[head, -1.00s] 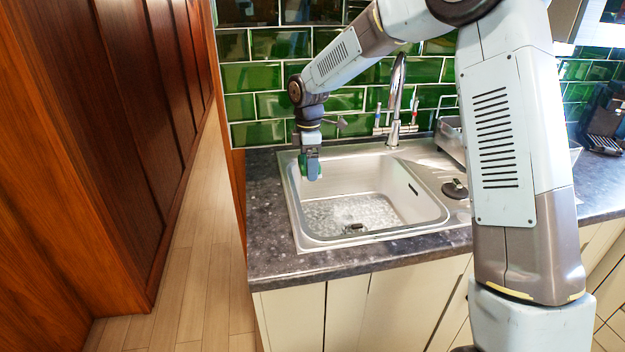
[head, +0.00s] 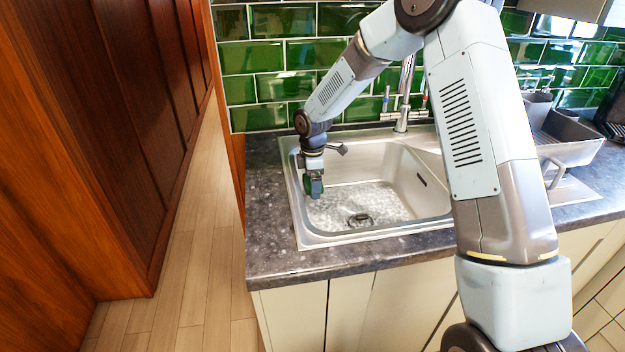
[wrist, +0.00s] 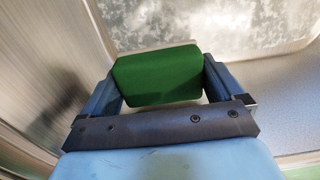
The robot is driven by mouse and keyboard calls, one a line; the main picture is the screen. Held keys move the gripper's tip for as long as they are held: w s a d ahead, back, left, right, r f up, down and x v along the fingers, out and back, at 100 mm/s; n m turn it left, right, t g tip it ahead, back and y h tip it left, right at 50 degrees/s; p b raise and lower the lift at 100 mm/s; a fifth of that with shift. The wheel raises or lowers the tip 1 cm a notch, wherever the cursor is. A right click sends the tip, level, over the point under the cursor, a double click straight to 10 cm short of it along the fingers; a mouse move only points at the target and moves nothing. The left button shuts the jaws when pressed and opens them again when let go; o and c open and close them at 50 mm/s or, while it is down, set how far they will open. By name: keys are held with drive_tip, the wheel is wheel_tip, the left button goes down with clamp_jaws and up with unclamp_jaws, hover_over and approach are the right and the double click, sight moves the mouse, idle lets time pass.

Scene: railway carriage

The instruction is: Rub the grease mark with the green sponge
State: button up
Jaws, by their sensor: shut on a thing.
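The green sponge (wrist: 158,76) sits between the two fingers of my gripper (wrist: 160,82) in the wrist view, and the gripper is shut on it. In the head view my gripper (head: 313,188) points down inside the left part of the sink basin (head: 338,241), close to its left wall. The sponge shows there only as a small dark green patch (head: 307,184) at the fingers. I cannot tell whether the sponge touches the basin. I cannot make out a grease mark in either view.
The chrome tap (head: 405,95) stands behind the basin. A grey dish rack (head: 570,148) stands on the right side of the drainer. The dark worktop (head: 268,215) left of the sink is clear. A wooden wall (head: 120,130) rises at the left, beyond a strip of floor.

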sight(313, 205)
drive_tip(key=shift+d+f, duration=0.1)
drive_tip(key=shift+f, duration=3.5)
drive_tip(key=shift+w+d+r, duration=0.1)
drive_tip(key=shift+d+r, duration=0.15)
drive_tip(key=shift+d, duration=0.05)
drive_tip(key=shift+c, duration=0.4)
drive_tip(key=shift+w+d+f, duration=0.1)
drive_tip(key=shift+w+d, duration=0.25)
drive_tip(key=shift+d, duration=1.15)
drive_tip(key=shift+w+d, duration=0.4)
drive_tip(key=shift+d, duration=1.05)
drive_tip(key=shift+w+d+f, duration=0.1)
drive_tip(key=shift+w+d, duration=0.25)
drive_tip(key=shift+d, duration=1.15)
drive_tip(key=shift+a, duration=0.3)
drive_tip(key=shift+s+a, duration=0.4)
drive_tip(key=shift+a, duration=1.05)
drive_tip(key=shift+s+a, duration=0.35)
drive_tip(key=shift+a, duration=1.1)
drive_tip(key=shift+s+a, duration=0.4)
drive_tip(key=shift+a, duration=1.05)
drive_tip(key=shift+a+r, duration=0.2)
drive_tip(key=shift+a, duration=0.05)
drive_tip(key=shift+r, duration=3.8)
